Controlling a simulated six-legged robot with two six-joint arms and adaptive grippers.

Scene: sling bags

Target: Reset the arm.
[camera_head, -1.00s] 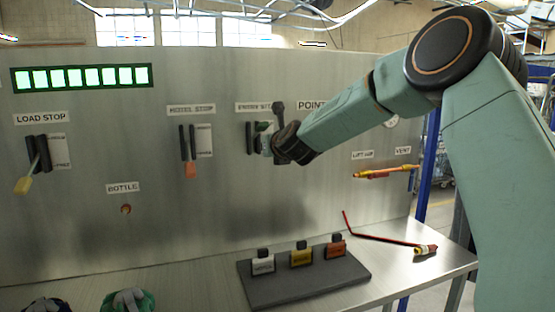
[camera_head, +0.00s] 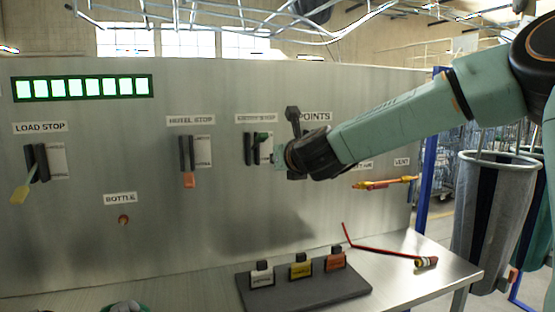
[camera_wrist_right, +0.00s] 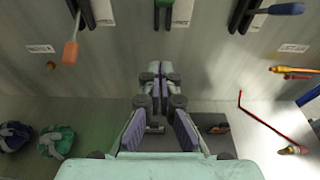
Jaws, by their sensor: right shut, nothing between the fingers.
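My right arm reaches in from the right in the head view. Its gripper (camera_head: 280,155) is in front of the panel, just below and right of a lever with a green handle (camera_head: 261,136). In the right wrist view the fingers of this gripper (camera_wrist_right: 153,76) are together and hold nothing. The green handle also shows at the top of the wrist view (camera_wrist_right: 163,4), apart from the fingertips. The dark POINTS lever (camera_head: 293,114) is partly hidden behind the gripper and wrist. My left gripper is not in view.
The grey panel (camera_head: 80,240) carries other levers: LOAD STOP (camera_head: 20,193) and one with an orange handle (camera_head: 188,180). A dark block with tags (camera_head: 310,291) and a red rod (camera_head: 380,250) lie on the bench. Dark blue (camera_wrist_right: 14,136) and green bags (camera_wrist_right: 56,141) are at left.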

